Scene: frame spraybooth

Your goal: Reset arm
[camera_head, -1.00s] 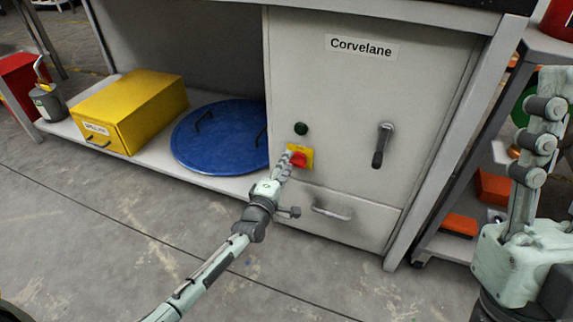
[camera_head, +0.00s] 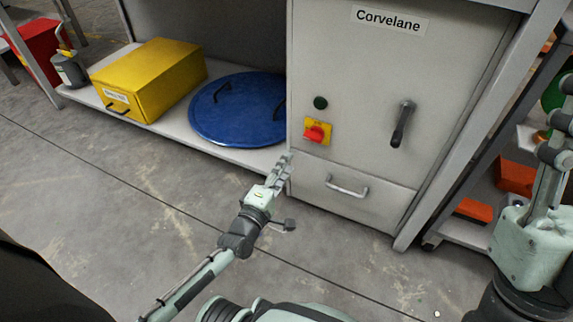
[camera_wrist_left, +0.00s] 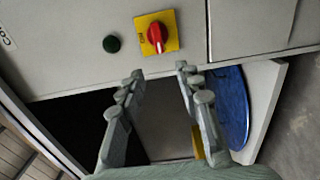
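My left gripper (camera_head: 283,165) is in front of the grey Corvelane cabinet (camera_head: 365,70), below and left of its red rotary switch on a yellow plate (camera_head: 317,132). In the left wrist view, my left gripper (camera_wrist_left: 160,75) is open, its two fingers spread apart with nothing between them. The red switch knob (camera_wrist_left: 156,36) is ahead of the fingertips, apart from them. My right arm (camera_head: 535,215) shows at the right edge of the head view; its fingertips are out of the picture.
A green button (camera_head: 320,103) and a dark lever handle (camera_head: 402,124) are on the cabinet, with a drawer handle (camera_head: 347,188) below. A yellow box (camera_head: 165,75) and a blue round lid (camera_head: 238,112) are on the low shelf. The floor (camera_head: 110,200) at left is clear.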

